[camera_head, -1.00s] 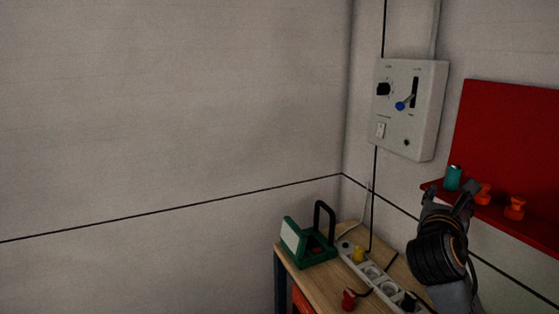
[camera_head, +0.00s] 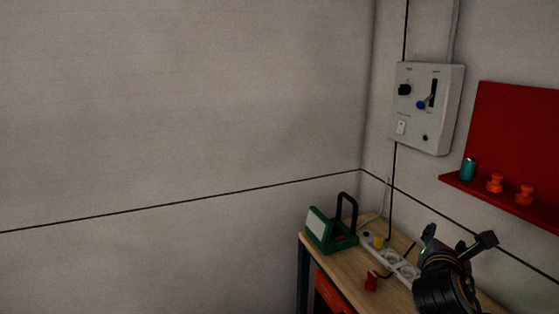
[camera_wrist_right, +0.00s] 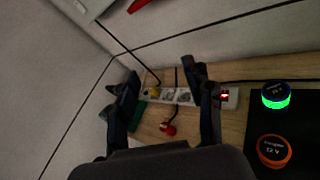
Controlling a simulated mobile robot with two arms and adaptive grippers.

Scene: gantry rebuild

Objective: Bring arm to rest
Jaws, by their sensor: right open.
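My right gripper (camera_head: 458,244) is at the lower right of the head view, over the wooden workbench (camera_head: 346,277). Its two fingers are spread apart with nothing between them. In the right wrist view, the open fingers of my right gripper (camera_wrist_right: 160,95) frame the white power strip (camera_wrist_right: 180,96) and a red plug (camera_wrist_right: 168,129) on the bench below. The strip also shows in the head view (camera_head: 388,258), partly hidden behind the gripper. My left gripper is in neither view.
A green work lamp (camera_head: 331,231) stands at the bench's back left. A grey control box (camera_head: 428,107) hangs on the wall. A red shelf (camera_head: 470,189) holds a teal can (camera_head: 468,169) and orange knobs (camera_head: 495,183).

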